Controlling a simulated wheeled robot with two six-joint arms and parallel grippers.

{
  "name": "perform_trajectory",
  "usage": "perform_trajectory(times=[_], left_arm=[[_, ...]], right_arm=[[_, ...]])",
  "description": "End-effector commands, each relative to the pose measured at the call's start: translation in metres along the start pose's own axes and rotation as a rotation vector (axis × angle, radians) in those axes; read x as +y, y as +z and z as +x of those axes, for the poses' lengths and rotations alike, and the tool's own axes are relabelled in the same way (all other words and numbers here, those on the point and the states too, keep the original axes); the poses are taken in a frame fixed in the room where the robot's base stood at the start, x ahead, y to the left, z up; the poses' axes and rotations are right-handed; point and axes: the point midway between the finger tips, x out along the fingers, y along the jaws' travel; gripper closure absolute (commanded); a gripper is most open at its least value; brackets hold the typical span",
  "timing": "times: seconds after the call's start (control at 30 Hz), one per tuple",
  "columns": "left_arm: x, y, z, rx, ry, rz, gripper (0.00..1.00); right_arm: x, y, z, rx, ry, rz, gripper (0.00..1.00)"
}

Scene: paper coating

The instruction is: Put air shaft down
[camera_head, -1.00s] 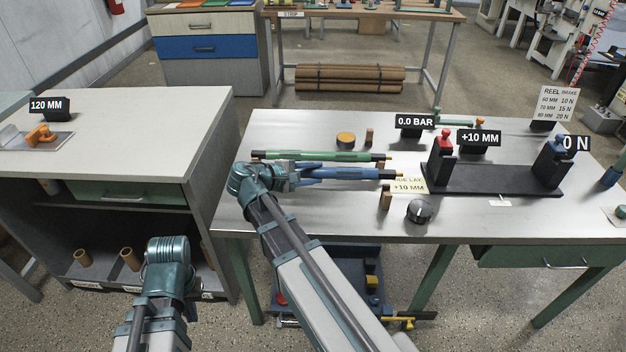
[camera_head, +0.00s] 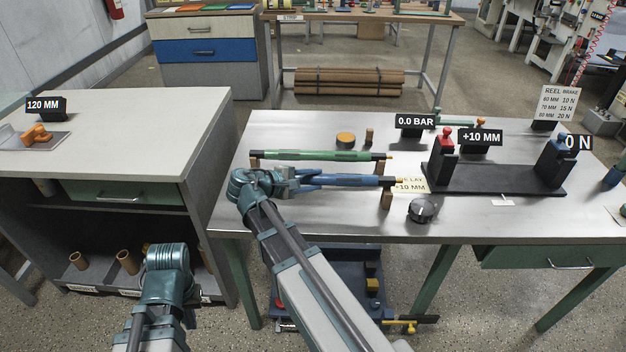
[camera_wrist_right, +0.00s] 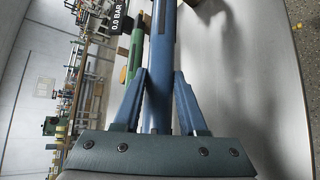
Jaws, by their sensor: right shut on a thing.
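The blue air shaft (camera_head: 345,181) lies level over the near left part of the steel table. My right gripper (camera_head: 291,181) is shut on it near its left end. In the right wrist view the blue shaft (camera_wrist_right: 160,60) runs between the two fingers. The shaft's right end is at the top of a near wooden post (camera_head: 387,198); I cannot tell if they touch. Its left end is hidden by my gripper. My left gripper (camera_head: 165,262) is low at the left, in front of the cabinet; its fingers are not clear.
A green shaft (camera_head: 325,156) lies on wooden posts just behind, also visible in the wrist view (camera_wrist_right: 133,55). A dark knob (camera_head: 422,210) and a black stand (camera_head: 490,180) are to the right. A yellow label (camera_head: 411,185) lies near the shaft's right end.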

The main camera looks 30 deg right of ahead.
Motion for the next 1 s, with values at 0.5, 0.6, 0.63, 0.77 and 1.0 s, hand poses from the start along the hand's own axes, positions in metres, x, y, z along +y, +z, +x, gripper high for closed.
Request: perform_trajectory(times=[0.5, 0.6, 0.63, 0.77, 1.0], left_arm=[[0.003, -0.002, 0.027, 0.0, 0.0, 0.0, 1.0], [0.003, -0.002, 0.027, 0.0, 0.0, 0.0, 1.0], [0.003, -0.002, 0.027, 0.0, 0.0, 0.0, 1.0], [0.003, -0.002, 0.027, 0.0, 0.0, 0.0, 1.0], [0.003, -0.002, 0.027, 0.0, 0.0, 0.0, 1.0]], right_arm=[[-0.022, -0.011, 0.011, -0.001, 0.003, 0.0, 1.0], [-0.022, -0.01, 0.011, -0.001, 0.003, 0.0, 1.0], [-0.022, -0.01, 0.011, -0.001, 0.003, 0.0, 1.0], [-0.022, -0.01, 0.011, -0.001, 0.003, 0.0, 0.57], [-0.022, -0.011, 0.011, -0.001, 0.002, 0.0, 0.24]])
